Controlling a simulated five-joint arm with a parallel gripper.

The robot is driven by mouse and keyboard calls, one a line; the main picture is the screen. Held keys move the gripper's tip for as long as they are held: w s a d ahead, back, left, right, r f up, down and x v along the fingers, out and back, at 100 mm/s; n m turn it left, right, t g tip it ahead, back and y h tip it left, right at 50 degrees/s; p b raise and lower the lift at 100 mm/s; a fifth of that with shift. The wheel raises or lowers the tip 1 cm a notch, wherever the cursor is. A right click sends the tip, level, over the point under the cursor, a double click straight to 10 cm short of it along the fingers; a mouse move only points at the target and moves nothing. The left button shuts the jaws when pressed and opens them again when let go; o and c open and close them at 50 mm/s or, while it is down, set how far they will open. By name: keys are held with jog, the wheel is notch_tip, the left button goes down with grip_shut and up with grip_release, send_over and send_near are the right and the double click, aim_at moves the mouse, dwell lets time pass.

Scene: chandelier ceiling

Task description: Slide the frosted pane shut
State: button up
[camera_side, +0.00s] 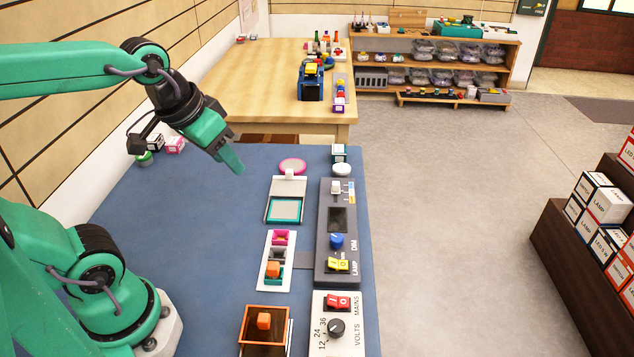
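A small teal-edged box (284,210) with a pale grey-green inside face sits on the blue table. A pale, plain panel (290,186) adjoins its far edge, reaching toward a pink-rimmed disc; it looks like the frosted pane, standing off the box, though I cannot be sure. My gripper (238,169) hangs in the air to the left of and above the box, pointing down and right, apart from everything. No object shows in it. One finger hides the other, so its opening is unclear.
A white tray (265,262) with coloured blocks and an orange-rimmed dark box (247,328) lie nearer. A dark control panel (322,245) with knobs and a white switch panel (318,340) line the right side.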

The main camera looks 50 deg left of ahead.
jog(key=w+a+n+g, duration=0.1)
jog(key=w+a+n, duration=0.15)
jog(key=w, duration=0.55)
jog(key=n+g, duration=0.4)
jog(key=n, duration=0.2)
send_near(289, 170)
jog(key=shift+f, duration=0.15)
jog(key=shift+w+a+f, duration=0.1)
jog(key=shift+f, duration=0.1)
jog(key=shift+f, duration=3.9)
